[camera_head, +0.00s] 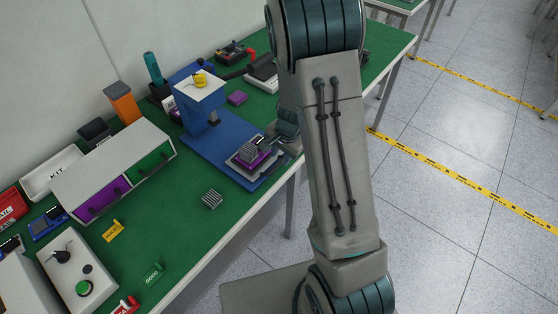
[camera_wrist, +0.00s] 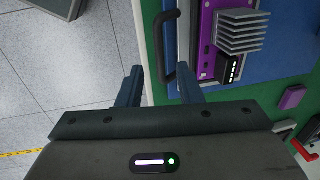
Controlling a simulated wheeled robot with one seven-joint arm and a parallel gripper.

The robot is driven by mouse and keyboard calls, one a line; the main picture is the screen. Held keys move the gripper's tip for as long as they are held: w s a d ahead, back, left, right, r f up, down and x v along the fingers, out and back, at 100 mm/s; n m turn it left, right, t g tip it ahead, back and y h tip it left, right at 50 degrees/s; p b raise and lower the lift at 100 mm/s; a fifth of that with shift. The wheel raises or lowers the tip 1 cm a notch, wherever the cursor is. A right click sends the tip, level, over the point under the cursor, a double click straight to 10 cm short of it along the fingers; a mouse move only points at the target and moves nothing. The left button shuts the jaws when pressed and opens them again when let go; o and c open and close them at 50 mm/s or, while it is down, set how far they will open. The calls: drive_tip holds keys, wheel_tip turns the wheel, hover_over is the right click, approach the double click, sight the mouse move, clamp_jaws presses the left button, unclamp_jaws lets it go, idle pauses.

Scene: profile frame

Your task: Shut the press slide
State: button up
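The press (camera_head: 207,110) is blue with a white top and a yellow knob, standing on the green bench. Its grey slide (camera_head: 238,166) is at the front end of the blue base, clear of the press head, and carries a purple board (camera_head: 262,160) with a finned grey heatsink (camera_head: 250,149). In the wrist view the slide's black handle (camera_wrist: 168,48) is beside the purple board (camera_wrist: 206,45) and heatsink (camera_wrist: 243,30). My gripper (camera_wrist: 158,70) is open and empty, with the handle's near end between its fingertips in the picture. Contact cannot be told. In the head view my arm hides most of the gripper.
A grey drawer unit (camera_head: 115,165) with purple and green fronts is left of the press. A loose heatsink (camera_head: 212,199) lies on the bench (camera_head: 190,220) near its front edge. A purple block (camera_head: 237,98) lies behind the slide. Open floor (camera_head: 440,190) is at right.

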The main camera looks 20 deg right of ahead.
sight(278, 164)
drive_tip(key=shift+w+a+f, duration=0.1)
drive_tip(key=shift+w+f, duration=0.05)
drive_tip(key=shift+f, duration=0.75)
drive_tip(key=shift+w+a+f, duration=0.1)
drive_tip(key=shift+f, duration=0.75)
clamp_jaws()
